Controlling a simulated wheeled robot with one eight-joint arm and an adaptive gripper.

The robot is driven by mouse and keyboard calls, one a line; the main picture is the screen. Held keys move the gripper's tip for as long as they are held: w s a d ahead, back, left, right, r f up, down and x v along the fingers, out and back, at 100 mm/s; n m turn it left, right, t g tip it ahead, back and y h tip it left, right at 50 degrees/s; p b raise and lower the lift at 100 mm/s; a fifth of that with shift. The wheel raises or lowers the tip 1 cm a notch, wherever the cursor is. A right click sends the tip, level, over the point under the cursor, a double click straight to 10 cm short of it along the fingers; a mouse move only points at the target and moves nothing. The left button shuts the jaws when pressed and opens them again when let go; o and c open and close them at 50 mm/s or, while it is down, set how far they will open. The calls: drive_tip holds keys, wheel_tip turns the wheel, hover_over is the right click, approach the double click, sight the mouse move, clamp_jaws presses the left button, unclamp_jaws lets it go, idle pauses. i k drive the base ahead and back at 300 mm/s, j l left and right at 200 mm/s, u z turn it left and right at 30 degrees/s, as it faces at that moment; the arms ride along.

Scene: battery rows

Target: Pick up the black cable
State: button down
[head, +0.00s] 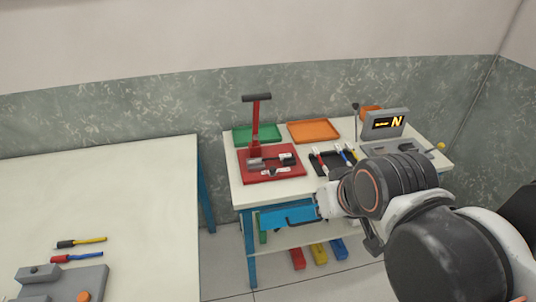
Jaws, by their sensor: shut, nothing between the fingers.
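A short piece with a black end and a yellow length (80,242) lies on the left table. A red-and-blue piece (76,257) lies just in front of it. A black tray (318,170) on the workbench holds several thin pieces with red, blue and white parts. I cannot tell which, if any, is the black cable. My gripper (326,204) is at the end of my arm, in front of the workbench's front edge, shut and empty. It is apart from the pieces on both tables. My arm hides the workbench's right front.
The workbench (236,188) carries a red lever press (256,130), green (257,134) and orange (314,131) trays and a grey display unit (389,124). Coloured bins (319,254) stand below. The left table (110,190) is mostly clear, with a grey fixture (60,285) in front.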

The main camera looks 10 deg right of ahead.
sight(280, 156)
drive_tip(key=i, duration=0.7)
drive_tip(key=i+l+u, duration=0.15)
drive_tip(key=l+u, duration=0.2)
drive_tip(key=l, duration=0.65)
drive_tip(key=l+u, duration=0.3)
drive_tip(key=l, duration=0.65)
drive_tip(key=i, duration=0.05)
